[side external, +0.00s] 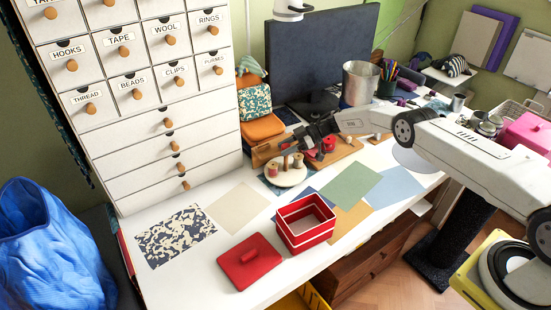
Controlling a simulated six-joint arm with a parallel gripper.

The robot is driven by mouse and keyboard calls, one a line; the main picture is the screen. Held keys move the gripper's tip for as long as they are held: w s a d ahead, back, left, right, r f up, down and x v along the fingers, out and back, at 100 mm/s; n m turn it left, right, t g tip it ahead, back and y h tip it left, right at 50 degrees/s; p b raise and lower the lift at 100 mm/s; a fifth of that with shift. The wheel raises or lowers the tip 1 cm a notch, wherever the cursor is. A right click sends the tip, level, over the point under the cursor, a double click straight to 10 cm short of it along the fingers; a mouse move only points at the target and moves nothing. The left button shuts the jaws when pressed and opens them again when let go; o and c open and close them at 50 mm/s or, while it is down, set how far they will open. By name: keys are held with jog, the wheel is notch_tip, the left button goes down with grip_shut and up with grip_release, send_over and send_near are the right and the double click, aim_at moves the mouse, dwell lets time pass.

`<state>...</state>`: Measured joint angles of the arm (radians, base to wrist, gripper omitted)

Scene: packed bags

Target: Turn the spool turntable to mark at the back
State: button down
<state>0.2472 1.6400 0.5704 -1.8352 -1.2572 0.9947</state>
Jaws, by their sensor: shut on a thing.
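The spool turntable (284,178) is a pale round disc on the white desk, in front of the drawer cabinet. Small pegs or spools stand on it, including a reddish one (271,171) at its left side. My gripper (287,150) reaches in from the right, dark and tilted down, with its fingertips over the back of the disc. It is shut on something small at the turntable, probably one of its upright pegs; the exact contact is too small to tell. I cannot make out the mark at the back.
Red spools (328,144) on a wooden board lie just right of the turntable, close under my arm. An open red box (304,224) and its red lid (249,262) sit in front. The drawer cabinet (150,90) stands at left. Flat coloured sheets (352,185) cover the desk's middle.

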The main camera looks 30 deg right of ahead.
jog(key=shift+a+r+n+g, duration=0.1)
jog(key=shift+a+n+g, duration=0.05)
jog(key=shift+n+g, duration=0.25)
dwell(0.7)
jog(key=shift+c, duration=1.3)
grip_release()
jog(key=shift+d, duration=0.25)
jog(key=shift+d, duration=0.2)
jog(key=v, duration=0.7)
jog(key=shift+s, duration=0.1)
